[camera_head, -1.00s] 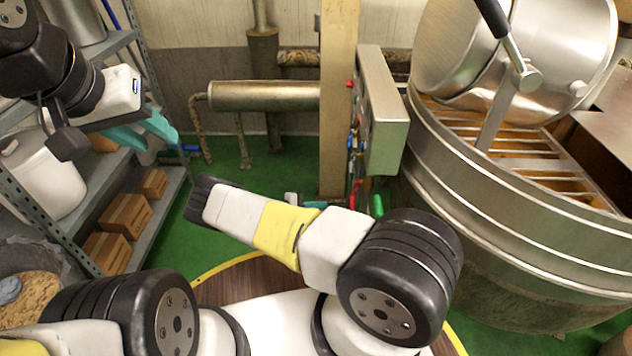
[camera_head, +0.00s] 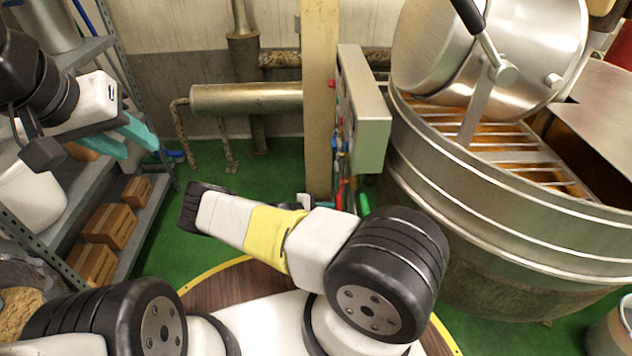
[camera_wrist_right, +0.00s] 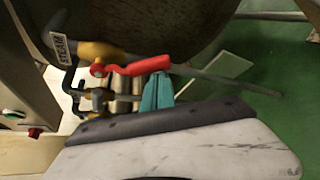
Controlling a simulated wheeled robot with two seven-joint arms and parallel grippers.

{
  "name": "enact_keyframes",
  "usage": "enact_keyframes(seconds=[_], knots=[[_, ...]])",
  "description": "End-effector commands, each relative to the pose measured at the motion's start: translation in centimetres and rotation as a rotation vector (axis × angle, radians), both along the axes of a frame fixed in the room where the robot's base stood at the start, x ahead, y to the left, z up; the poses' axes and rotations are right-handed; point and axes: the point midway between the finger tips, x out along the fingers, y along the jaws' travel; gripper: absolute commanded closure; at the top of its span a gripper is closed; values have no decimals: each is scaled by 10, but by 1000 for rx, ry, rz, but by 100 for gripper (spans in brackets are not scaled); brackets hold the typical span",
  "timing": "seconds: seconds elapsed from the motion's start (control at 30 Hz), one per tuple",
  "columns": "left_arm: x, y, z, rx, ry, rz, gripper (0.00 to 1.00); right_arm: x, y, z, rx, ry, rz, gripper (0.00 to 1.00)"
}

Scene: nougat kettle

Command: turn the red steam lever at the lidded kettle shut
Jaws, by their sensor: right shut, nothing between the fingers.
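In the right wrist view the red steam lever (camera_wrist_right: 140,66) lies roughly level on a brass valve (camera_wrist_right: 98,50), with a STEAM tag (camera_wrist_right: 63,45) at its left. My right gripper (camera_wrist_right: 158,80) is shut and empty, its teal fingertips just below the lever's right part; I cannot tell whether they touch it. A large steel kettle (camera_head: 470,230) stands at the right of the head view. A dark rounded body (camera_wrist_right: 190,25) is above the lever in the wrist view. My left gripper (camera_head: 130,138) is open and empty at the left, near the shelf.
A grey control box (camera_head: 365,110) on a post (camera_head: 319,100) stands left of the kettle. A shelf (camera_head: 150,215) with cardboard boxes (camera_head: 112,228) is at the left. Pipes (camera_head: 245,97) run along the back wall. Green floor (camera_head: 270,170) is open between shelf and post.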

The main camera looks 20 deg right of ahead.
Motion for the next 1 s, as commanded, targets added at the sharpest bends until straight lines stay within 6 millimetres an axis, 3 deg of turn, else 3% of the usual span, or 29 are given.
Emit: enact_keyframes(seconds=[0.37,1.0], knots=[[0,0,0,0,0,0,64,0,0,1,7,19,-1,100],[0,0,0,0,0,0,64,-13,3,10,76,289,-5,100]])
